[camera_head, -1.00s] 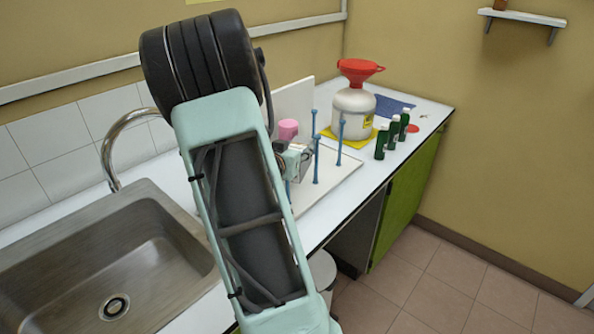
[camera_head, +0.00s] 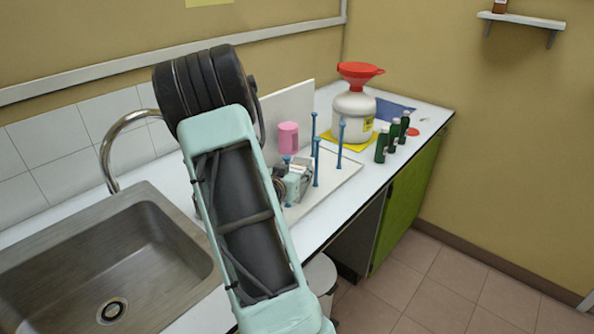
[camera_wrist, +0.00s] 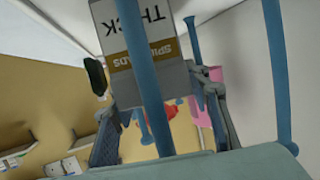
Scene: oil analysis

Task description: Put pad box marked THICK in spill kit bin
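The pad box (camera_wrist: 150,50) shows in the wrist view, grey-white with a tan band and upside-down lettering that includes THICK. It fills the space between the two fingers of my gripper (camera_wrist: 160,115), which look shut on its sides; a blue post in front hides part of it. In the head view my gripper (camera_head: 294,182) is low over the counter beside blue posts, largely behind my arm. The pale box (camera_head: 301,168) shows there only as a small part at the gripper. I cannot identify a spill kit bin in either view.
Upright blue posts (camera_head: 342,140) stand on a white board close to the gripper. A pink cylinder (camera_head: 288,137) is just behind. A white jug with red funnel (camera_head: 354,110) and green bottles (camera_head: 393,135) stand farther right. A sink (camera_head: 110,265) is left; a round whitish container (camera_head: 320,275) is below.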

